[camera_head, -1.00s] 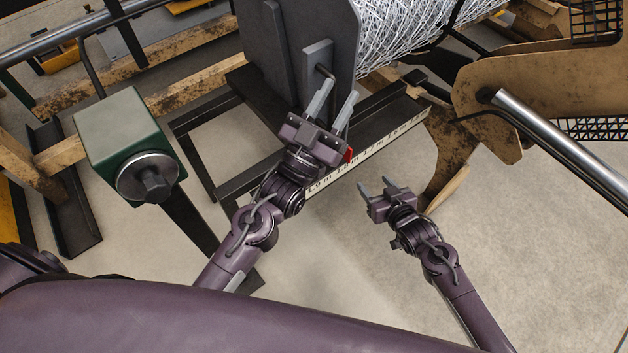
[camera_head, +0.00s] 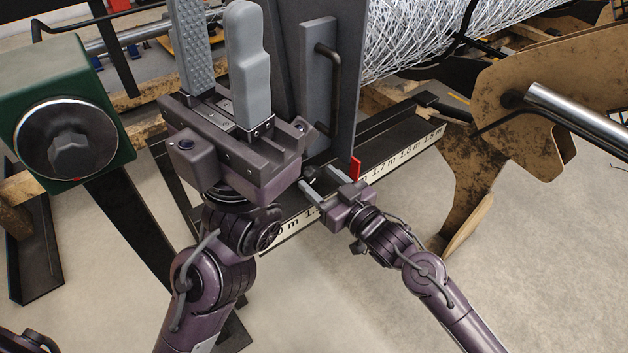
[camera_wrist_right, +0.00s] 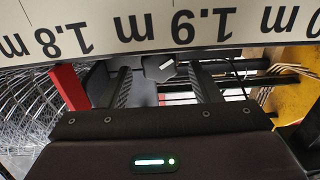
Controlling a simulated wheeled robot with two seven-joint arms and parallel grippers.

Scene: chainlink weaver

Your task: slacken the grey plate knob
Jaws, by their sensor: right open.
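The grey plate (camera_head: 342,60) stands upright on the rail, with a dark bar handle on its near face. A small grey six-sided knob (camera_wrist_right: 158,67) shows in the right wrist view, beyond the scale strip and between my right fingertips; contact cannot be told. In the head view the knob is hidden. My right gripper (camera_head: 317,177) is open at the scale strip, below the plate; its fingers also show in the right wrist view (camera_wrist_right: 160,75). My left gripper (camera_head: 215,18) is open and empty, large in front of the plate's left part.
The scale strip (camera_head: 380,165) runs along the rail, with a red pointer (camera_head: 355,168) near my right gripper. A green box (camera_head: 60,80) with a dark knob on a silver disc stands left. A wire mesh roll (camera_head: 425,38) lies behind the plate.

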